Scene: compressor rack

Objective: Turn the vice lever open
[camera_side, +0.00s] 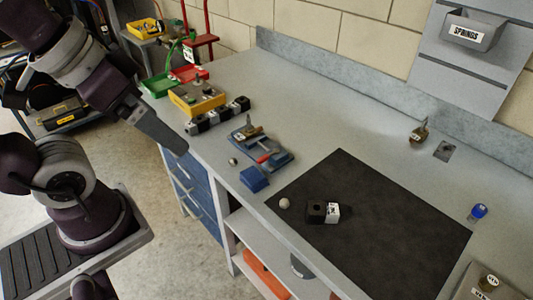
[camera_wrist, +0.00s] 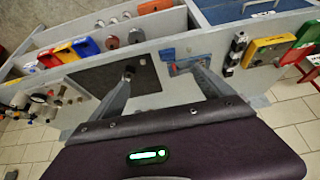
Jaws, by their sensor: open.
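The vice (camera_side: 279,161) is a blue-based tool on the grey bench, left of the black mat in the side view. Its red lever (camera_side: 268,156) lies low across it. In the wrist view the vice (camera_wrist: 186,63) is small and partly behind a finger, so the lever's position is hard to tell. My gripper (camera_side: 172,138) is above and left of the vice in the side view, apart from it. In the wrist view my gripper (camera_wrist: 163,70) has its two fingers spread wide with nothing between them.
A blue block (camera_side: 254,179) and a small ball (camera_side: 233,161) are beside the vice. Dark blocks (camera_side: 218,117) and a yellow tray (camera_side: 197,98) stand behind it. The black mat (camera_side: 375,235) holds a dark block (camera_side: 322,212) and a ball (camera_side: 284,203). The bench's right middle is mostly clear.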

